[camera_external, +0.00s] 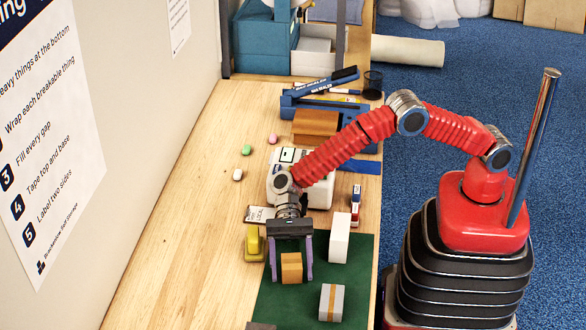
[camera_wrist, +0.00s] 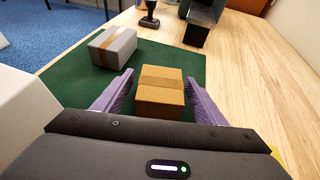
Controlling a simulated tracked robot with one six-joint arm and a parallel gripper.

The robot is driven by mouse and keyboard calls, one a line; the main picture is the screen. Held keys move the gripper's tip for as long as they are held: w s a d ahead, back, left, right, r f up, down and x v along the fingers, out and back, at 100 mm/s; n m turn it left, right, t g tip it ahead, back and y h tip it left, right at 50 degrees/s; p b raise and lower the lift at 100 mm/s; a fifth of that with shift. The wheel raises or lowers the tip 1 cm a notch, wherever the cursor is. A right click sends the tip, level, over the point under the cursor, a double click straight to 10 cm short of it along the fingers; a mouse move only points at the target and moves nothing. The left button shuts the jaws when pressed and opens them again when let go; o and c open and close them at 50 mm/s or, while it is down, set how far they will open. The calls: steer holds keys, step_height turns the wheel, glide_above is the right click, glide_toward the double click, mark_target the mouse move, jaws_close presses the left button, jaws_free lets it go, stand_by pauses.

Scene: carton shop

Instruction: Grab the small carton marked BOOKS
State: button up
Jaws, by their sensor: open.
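A small brown carton (camera_external: 292,269) with a tape strip stands on the green mat (camera_external: 272,308). It also shows in the wrist view (camera_wrist: 160,94). My gripper (camera_external: 290,277) is open, with one purple finger on each side of this carton; in the wrist view (camera_wrist: 160,78) a gap shows between carton and fingers. A grey carton (camera_external: 331,303) with a brown tape band lies to the right, and at the upper left in the wrist view (camera_wrist: 112,46). A tall white carton (camera_external: 339,238) stands behind it. No word BOOKS can be read on any of them.
A yellow object (camera_external: 253,243) and a card (camera_external: 259,214) lie left of my gripper. Behind are a white device (camera_external: 316,193), a red-and-white item (camera_external: 355,203) and a larger brown carton (camera_external: 315,126). The wooden table is clear at the left (camera_external: 180,255).

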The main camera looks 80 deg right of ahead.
steer(key=shift+x, duration=1.3)
steer(key=shift+c, duration=0.5)
steer(key=c, duration=1)
